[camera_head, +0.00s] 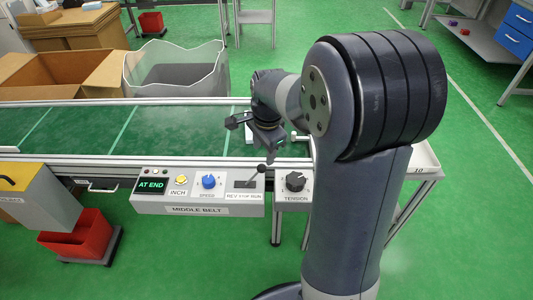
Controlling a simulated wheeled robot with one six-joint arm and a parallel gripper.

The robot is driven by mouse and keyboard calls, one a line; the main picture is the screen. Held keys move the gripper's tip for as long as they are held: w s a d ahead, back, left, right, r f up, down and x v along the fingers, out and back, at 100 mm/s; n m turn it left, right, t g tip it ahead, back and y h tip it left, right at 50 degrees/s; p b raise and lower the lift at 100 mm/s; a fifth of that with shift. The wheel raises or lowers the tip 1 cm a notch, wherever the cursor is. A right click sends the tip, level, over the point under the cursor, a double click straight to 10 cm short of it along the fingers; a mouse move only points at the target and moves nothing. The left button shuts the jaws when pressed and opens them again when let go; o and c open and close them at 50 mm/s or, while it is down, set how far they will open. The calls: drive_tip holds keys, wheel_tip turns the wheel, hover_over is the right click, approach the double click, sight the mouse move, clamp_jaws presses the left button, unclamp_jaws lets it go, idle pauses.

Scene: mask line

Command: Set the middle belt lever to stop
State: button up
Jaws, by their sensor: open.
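The middle belt lever (262,169) stands on the grey control box labelled MIDDLE BELT (150,205). It has a dark knob on a thin stem and leans to the right, toward the RUN end of its REV STOP RUN label (245,197). My gripper (250,135) is open and empty, above the belt and beyond the lever, apart from it. My arm comes in from the right. The fingertips are small and partly hidden by the gripper body.
A blue SPEED knob (208,182), a yellow INCH button (181,179) and a lit AT END display (152,185) sit left of the lever. A black TENSION knob (295,181) is close on its right. The green belt (80,130) runs behind.

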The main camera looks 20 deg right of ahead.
sight(262, 167)
drive_tip(key=f, duration=0.3)
drive_tip(key=f+b, duration=0.1)
drive_tip(key=f, duration=0.3)
drive_tip(key=w+f+b, duration=0.1)
drive_tip(key=f, duration=0.2)
drive_tip(key=shift+w+a+f, duration=0.1)
drive_tip(key=shift+a+f, duration=0.1)
drive_tip(key=shift+f, duration=0.1)
drive_tip(key=shift+c, duration=0.3)
clamp_jaws()
